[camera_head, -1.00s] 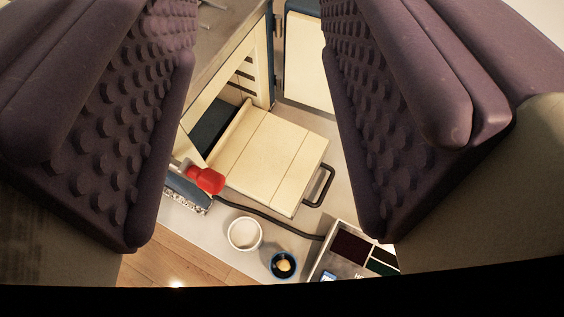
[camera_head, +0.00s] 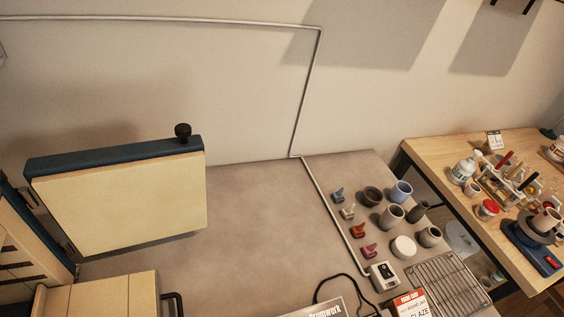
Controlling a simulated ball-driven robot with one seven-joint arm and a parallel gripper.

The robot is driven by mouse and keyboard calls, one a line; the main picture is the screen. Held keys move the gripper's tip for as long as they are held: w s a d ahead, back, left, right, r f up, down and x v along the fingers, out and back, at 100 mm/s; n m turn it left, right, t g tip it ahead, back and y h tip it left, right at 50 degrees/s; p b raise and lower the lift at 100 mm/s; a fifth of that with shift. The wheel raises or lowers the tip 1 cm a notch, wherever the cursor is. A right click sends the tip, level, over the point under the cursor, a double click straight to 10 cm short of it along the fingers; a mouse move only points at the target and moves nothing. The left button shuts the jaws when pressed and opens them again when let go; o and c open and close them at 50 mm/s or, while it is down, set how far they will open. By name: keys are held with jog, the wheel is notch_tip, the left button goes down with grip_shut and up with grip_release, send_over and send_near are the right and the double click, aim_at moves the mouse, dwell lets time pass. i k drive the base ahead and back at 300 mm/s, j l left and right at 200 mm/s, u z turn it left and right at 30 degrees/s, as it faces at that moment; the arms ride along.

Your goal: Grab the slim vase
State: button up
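A small dark grey vessel with a narrow neck (camera_head: 419,211), which looks like the slim vase, stands upright among several pots on the grey worktop (camera_head: 260,235). A grey cup (camera_head: 391,215) is at its left, a blue-grey cup (camera_head: 401,191) is behind it, and a rounder grey pot (camera_head: 430,236) is in front. My gripper does not show in the current view, so its opening and its distance from the vase cannot be seen.
A brown bowl (camera_head: 371,196), a white pot (camera_head: 403,247) and small coloured pieces (camera_head: 358,228) stand nearby. A control box (camera_head: 383,276), wire rack (camera_head: 446,285) and glaze box (camera_head: 411,304) are in front. An open kiln door (camera_head: 125,205) is left; a cluttered wooden table (camera_head: 440,160) is right.

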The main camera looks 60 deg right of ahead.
aim_at(416, 213)
jog(key=z, duration=2.35)
jog(key=i+l+u, duration=0.1)
jog(key=i+l, duration=0.3)
jog(key=l, duration=0.25)
jog(key=i+l+u, duration=0.15)
jog(key=l, duration=0.2)
jog(key=i+l+u, duration=0.1)
jog(key=i+l, duration=0.3)
jog(key=l, duration=0.3)
jog(key=u, duration=1.5)
